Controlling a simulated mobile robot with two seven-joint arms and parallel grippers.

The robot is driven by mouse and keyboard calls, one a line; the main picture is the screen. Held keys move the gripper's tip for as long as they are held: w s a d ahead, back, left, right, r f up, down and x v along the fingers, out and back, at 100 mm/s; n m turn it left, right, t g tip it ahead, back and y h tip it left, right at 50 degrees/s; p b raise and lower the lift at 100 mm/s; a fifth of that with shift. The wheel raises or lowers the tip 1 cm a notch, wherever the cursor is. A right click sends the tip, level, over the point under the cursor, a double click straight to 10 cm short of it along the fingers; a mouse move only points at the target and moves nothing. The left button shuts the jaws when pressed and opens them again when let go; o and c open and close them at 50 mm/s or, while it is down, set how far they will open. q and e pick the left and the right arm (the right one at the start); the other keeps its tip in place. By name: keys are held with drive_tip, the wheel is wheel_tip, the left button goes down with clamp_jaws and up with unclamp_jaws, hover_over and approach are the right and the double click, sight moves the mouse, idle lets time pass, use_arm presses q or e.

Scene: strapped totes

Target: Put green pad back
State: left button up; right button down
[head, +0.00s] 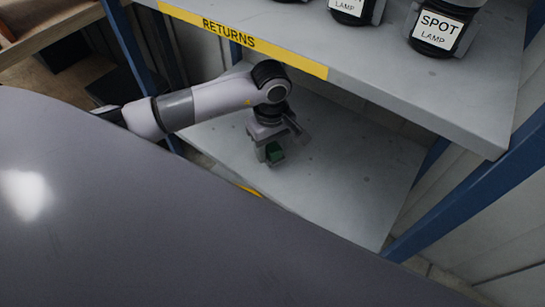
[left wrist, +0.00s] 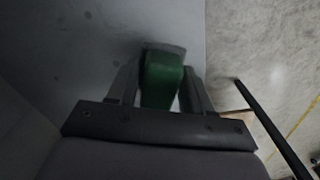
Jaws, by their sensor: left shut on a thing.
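I cannot tell whether the pad touches the shelf. My right gripper is in neither view.
The upper shelf (head: 400,90) has a yellow RETURNS strip (head: 240,35) on its front edge and carries black lamps, one labelled SPOT LAMP (head: 437,30). Blue posts (head: 470,185) frame the rack. The lower shelf is otherwise bare where visible.

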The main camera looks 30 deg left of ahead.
sight(271, 159)
use_arm(q)
wheel_tip(271, 159, down, 4)
drive_tip(key=shift+r, duration=0.1)
drive_tip(key=shift+f, duration=0.4)
drive_tip(key=shift+f+b, duration=0.2)
drive_tip(key=shift+b, duration=0.15)
drive_tip(key=o, duration=1)
drive_tip(key=shift+r, duration=0.15)
